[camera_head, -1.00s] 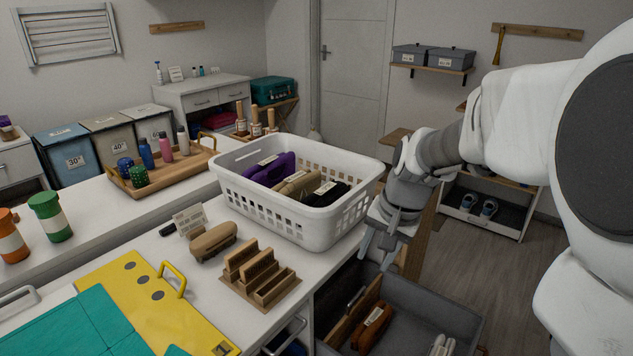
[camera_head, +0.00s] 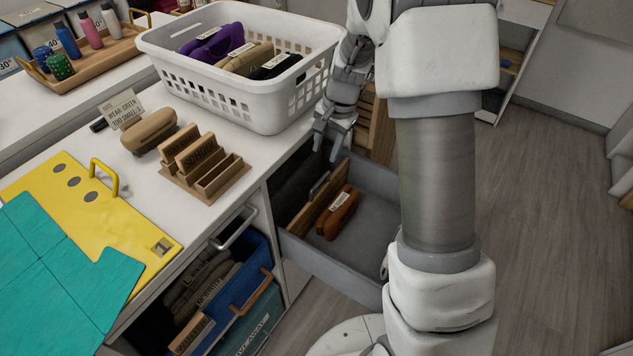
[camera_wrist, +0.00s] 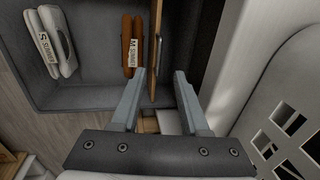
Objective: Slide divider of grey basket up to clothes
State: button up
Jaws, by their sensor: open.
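The grey basket (camera_head: 345,270) is pulled out from under the counter. A wooden divider (camera_head: 312,212) with a metal handle (camera_head: 319,184) stands upright across it. Rolled orange-brown clothes (camera_head: 338,213) lie just beside the divider; their label shows in the wrist view (camera_wrist: 132,50). Folded pale clothes (camera_wrist: 57,45) lie farther left in the wrist view; my arm hides them in the head view. My gripper (camera_head: 327,146) is open and empty above the basket, by the counter edge. In the wrist view, the divider's near end lies between my fingertips (camera_wrist: 159,82); I cannot tell the height gap.
A white laundry basket (camera_head: 270,103) with folded clothes stands on the counter close to my gripper. A wooden holder (camera_head: 205,168) is at the counter's edge. A blue bin (camera_head: 240,295) sits below. Floor (camera_head: 560,200) at the right is clear.

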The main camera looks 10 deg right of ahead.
aim_at(315, 186)
jog(key=f+b, duration=0.1)
jog(key=f, duration=0.3)
jog(key=w+a+f+b, duration=0.1)
jog(key=f, duration=0.4)
jog(key=w+a+f+b, duration=0.1)
jog(key=f, duration=0.3)
jog(key=shift+f+b, duration=0.35)
jog(key=shift+b, duration=0.05)
grip_shut()
dwell(0.6)
